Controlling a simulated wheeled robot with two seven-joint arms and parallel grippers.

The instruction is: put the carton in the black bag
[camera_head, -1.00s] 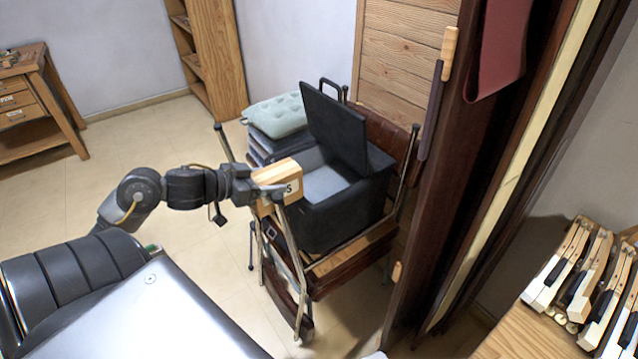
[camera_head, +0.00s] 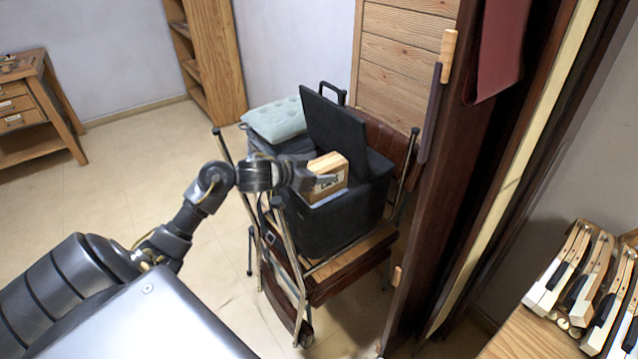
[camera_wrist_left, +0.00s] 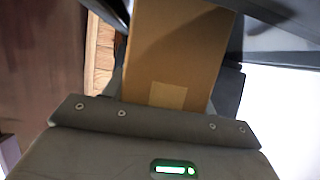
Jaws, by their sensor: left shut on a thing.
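The carton (camera_wrist_left: 177,55) fills the middle of the left wrist view, right in front of the gripper. The black bag (camera_head: 335,228) is boxy, with its lid (camera_head: 335,130) raised at the back, and sits on a chair. The carton and gripper hide most of the bag's opening. My right gripper is not in view.
The folding chair (camera_head: 352,265) has metal legs and a brown seat. A pale green cushion (camera_head: 275,119) lies just behind the bag on the left. A dark wooden upright stands close on the right. Piano keys (camera_head: 590,285) lie at the far right. The floor on the left is clear.

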